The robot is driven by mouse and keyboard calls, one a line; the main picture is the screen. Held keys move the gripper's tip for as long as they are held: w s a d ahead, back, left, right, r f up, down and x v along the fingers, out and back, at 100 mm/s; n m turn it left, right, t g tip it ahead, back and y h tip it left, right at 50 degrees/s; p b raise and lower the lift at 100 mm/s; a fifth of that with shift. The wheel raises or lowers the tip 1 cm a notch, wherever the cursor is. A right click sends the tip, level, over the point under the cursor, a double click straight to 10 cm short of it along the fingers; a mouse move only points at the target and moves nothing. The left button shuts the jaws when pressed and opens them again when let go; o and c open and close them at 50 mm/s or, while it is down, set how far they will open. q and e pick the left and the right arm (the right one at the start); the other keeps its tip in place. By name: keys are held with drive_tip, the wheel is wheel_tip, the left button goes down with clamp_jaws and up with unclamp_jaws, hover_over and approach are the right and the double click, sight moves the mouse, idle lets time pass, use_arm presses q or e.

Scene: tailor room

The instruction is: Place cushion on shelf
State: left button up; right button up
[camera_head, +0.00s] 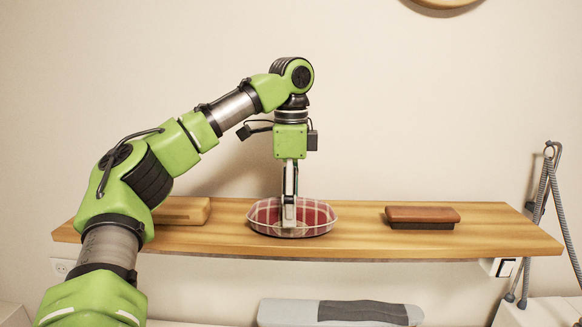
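A red and white plaid cushion (318,219) rests on or just at the surface of the wooden shelf (360,236), near its middle. My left gripper (289,222) points straight down at the cushion, its fingers overlapping the cushion's near side. The fingers are seen edge-on, so I cannot tell whether they grip the cushion or only touch it. My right gripper is out of view.
A brown brush-like block (422,214) lies on the shelf to the right. A light wooden block (182,211) lies at the left, partly behind my arm. A grey padded object (340,312) is below the shelf. A grey cord-like stand (548,195) is at the far right.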

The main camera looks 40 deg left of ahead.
use_arm(q)
wheel_tip(320, 180, up, 9)
drive_tip(key=shift+d+r, duration=0.1)
drive_tip(key=shift+r, duration=0.3)
idle(0.4)
